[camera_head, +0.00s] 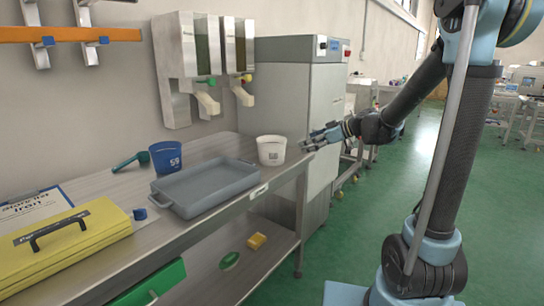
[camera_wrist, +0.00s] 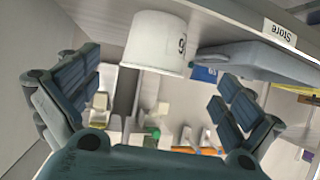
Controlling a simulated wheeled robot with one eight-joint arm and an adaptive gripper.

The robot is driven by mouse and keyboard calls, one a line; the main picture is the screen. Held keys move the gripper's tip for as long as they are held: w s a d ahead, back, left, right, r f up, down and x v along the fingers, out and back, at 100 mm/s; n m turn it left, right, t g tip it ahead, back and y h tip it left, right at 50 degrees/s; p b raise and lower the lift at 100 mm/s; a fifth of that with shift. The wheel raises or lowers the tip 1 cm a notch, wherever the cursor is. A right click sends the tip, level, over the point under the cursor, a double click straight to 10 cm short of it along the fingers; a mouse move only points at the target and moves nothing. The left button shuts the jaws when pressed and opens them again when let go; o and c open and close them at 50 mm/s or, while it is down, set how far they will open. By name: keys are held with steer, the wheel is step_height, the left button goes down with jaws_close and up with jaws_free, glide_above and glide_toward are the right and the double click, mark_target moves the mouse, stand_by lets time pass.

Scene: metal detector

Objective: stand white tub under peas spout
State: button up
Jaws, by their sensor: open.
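The white tub (camera_head: 271,150) stands upright near the right end of the metal bench, with a dark printed label on its side. In the wrist view the white tub (camera_wrist: 157,42) shows upside down, ahead of my spread fingers. My gripper (camera_head: 308,145) is open and empty, just right of the tub at about its height. Two dispensers hang on the wall above the bench. One spout (camera_head: 208,103) has a green knob (camera_head: 207,82); the other spout (camera_head: 243,96) has a yellow knob (camera_head: 247,78). I cannot read which one is for peas.
A grey tray (camera_head: 205,188) lies left of the tub, with a blue tub (camera_head: 166,158) and a green scoop (camera_head: 128,162) behind it. A yellow case (camera_head: 65,240) is at the front left. A grey cabinet (camera_head: 300,90) stands behind the bench's right end.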

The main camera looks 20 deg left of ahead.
mark_target(272, 153)
steer(key=x, duration=1.7)
steer(key=shift+w+a+r, duration=0.15)
steer(key=shift+w+a, duration=0.2)
steer(key=shift+a, duration=0.1)
steer(key=c, duration=0.8)
steer(key=shift+r, duration=0.1)
steer(key=shift+c, duration=0.2)
